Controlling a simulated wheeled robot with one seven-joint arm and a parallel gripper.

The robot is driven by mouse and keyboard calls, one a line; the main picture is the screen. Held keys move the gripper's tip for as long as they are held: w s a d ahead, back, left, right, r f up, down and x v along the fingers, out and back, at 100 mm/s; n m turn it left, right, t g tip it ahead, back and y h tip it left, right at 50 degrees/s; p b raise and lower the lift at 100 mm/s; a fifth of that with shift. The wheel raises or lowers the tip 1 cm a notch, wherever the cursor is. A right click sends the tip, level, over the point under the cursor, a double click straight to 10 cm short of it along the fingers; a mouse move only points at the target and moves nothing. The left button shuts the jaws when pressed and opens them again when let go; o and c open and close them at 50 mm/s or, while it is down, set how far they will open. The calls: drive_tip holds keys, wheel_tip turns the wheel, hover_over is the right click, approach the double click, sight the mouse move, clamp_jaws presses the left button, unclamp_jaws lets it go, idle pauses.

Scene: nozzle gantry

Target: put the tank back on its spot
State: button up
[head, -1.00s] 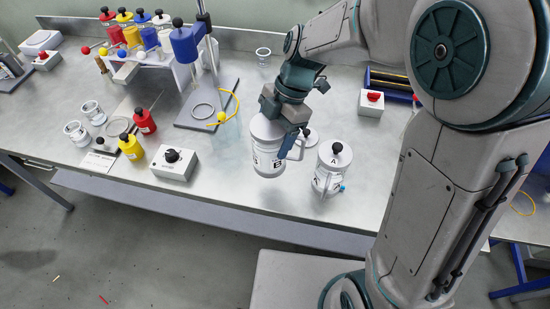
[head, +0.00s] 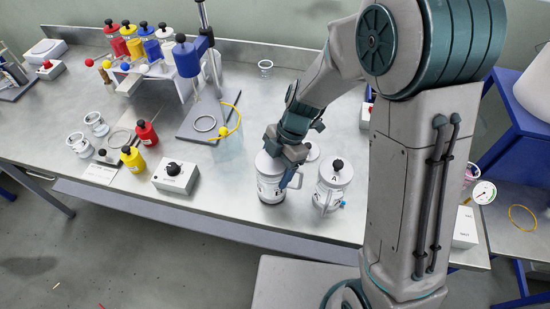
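The white tank marked B (head: 267,178) is upright near the front edge of the bench, just left of the white tank marked A (head: 332,186). My gripper (head: 291,172) is at tank B's right side and appears shut on its handle; the fingertips are partly hidden. A dark ring or shadow shows under tank B, and I cannot tell whether the tank touches the bench. Tank A stands upright with a black knob on its lid and a blue tap low on its right.
A white box with a black knob (head: 175,177) stands left of tank B. Behind is a grey plate (head: 203,122) with a blue-headed stand (head: 187,60) and a yellow hose (head: 238,118). Red (head: 147,134) and yellow (head: 132,159) bottles stand further left. Bare bench lies between.

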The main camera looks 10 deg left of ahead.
drive_tip(key=shift+f, duration=0.4)
drive_tip(key=shift+f, duration=0.1)
drive_tip(key=o, duration=1.9)
drive_tip(key=shift+o, duration=0.2)
drive_tip(key=shift+r, duration=0.2)
drive_tip(key=b+v, duration=0.1)
drive_tip(key=v, duration=1.1)
drive_tip(key=shift+b, duration=0.3)
drive_tip(key=s+d+r+m+t+h, duration=0.1)
drive_tip(key=s+d+m, duration=0.3)
drive_tip(key=m, duration=0.5)
drive_tip(key=s+d+r+m+t+h, duration=0.1)
drive_tip(key=s+d+r+m+t, duration=0.1)
drive_tip(key=d+m, duration=0.6)
drive_tip(key=s+d+r+m+t+h, duration=0.1)
drive_tip(key=s+d+r+m+t, duration=0.1)
drive_tip(key=s+d+m, duration=0.4)
drive_tip(key=shift+d+r+m+t, duration=0.35)
drive_tip(key=shift+m+t, duration=0.55)
drive_tip(key=shift+m, duration=1)
